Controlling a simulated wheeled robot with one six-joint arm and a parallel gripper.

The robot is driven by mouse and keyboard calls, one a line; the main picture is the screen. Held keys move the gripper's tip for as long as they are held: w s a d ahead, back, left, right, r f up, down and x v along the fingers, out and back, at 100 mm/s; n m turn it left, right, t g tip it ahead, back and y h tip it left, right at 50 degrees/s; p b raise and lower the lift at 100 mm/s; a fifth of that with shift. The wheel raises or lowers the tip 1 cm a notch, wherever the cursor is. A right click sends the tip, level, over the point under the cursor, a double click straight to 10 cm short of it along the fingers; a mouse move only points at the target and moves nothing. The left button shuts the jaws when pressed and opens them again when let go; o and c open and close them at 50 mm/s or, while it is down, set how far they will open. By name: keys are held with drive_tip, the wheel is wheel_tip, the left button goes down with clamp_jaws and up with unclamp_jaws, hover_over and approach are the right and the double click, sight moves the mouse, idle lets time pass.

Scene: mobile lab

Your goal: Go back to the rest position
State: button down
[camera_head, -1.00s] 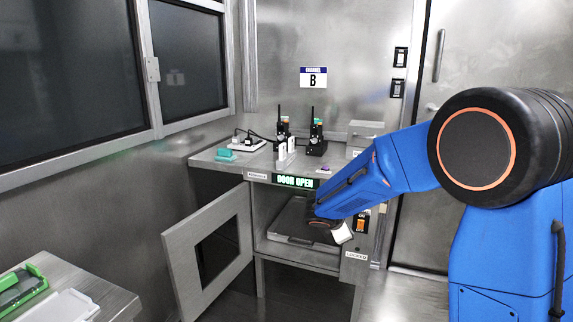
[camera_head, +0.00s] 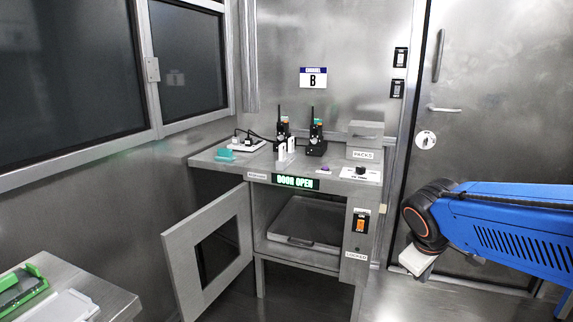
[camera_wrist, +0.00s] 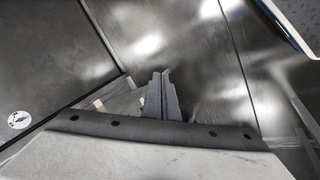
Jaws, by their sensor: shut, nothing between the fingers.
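My gripper shows in the wrist view (camera_wrist: 160,76) with its two grey fingers together and nothing between them. In the head view the pale gripper body (camera_head: 416,261) hangs at the end of my blue arm, right of the open cabinet and in front of the metal door. Its fingertips cannot be made out there. The cabinet (camera_head: 333,262) stands clear of the gripper, with free space between them. Its door (camera_head: 180,258) is swung open to the left, and its display (camera_head: 295,181) reads "DOOR OPEN". A flat grey case (camera_head: 303,229) lies inside.
Two radios (camera_head: 316,135), a power strip (camera_head: 250,145), a teal item (camera_head: 225,155) and a packs box (camera_head: 366,134) stand on the cabinet top. A side table (camera_head: 108,291) with a green-edged case (camera_head: 22,287) is at lower left. The metal door (camera_head: 480,120) is behind my arm.

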drive_tip(key=s+a+m+y, duration=0.1)
drive_tip(key=s+m, duration=0.2)
drive_tip(key=s, duration=0.4)
drive_tip(key=s+a+f+m+y, duration=0.1)
drive_tip(key=s+a+m+y, duration=0.1)
drive_tip(key=s, duration=0.5)
drive_tip(key=shift+s+a+m+t, duration=0.15)
drive_tip(key=shift+s+m+t, duration=0.15)
drive_tip(key=shift+m, duration=0.3)
drive_tip(key=shift+f, duration=0.1)
